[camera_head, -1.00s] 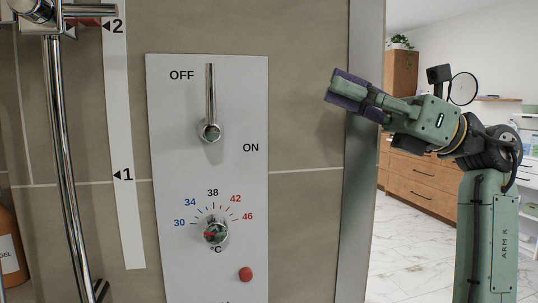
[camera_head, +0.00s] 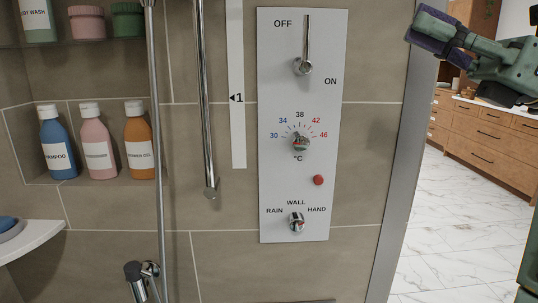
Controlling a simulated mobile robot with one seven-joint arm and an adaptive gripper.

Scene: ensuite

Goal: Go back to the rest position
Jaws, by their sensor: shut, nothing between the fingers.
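My gripper (camera_head: 422,28) is at the upper right of the head view, at the right edge of the shower wall. Its dark purple fingers are together with nothing between them, and they point left. It is apart from the white control panel (camera_head: 270,120). The panel's lever (camera_head: 307,45) stands upright, pointing to OFF. The temperature knob (camera_head: 300,143) sits below it on a scale from 30 to 46. The lower RAIN, WALL, HAND knob (camera_head: 296,222) is at the bottom of the panel.
Shampoo and other bottles (camera_head: 97,145) stand in a wall niche at left. A chrome rail (camera_head: 158,130) and a hanging chrome bar (camera_head: 206,110) are left of the panel. A metal edge strip (camera_head: 400,190) borders the opening at right. Bare marble floor (camera_head: 450,240) and wooden drawers (camera_head: 490,140) lie beyond.

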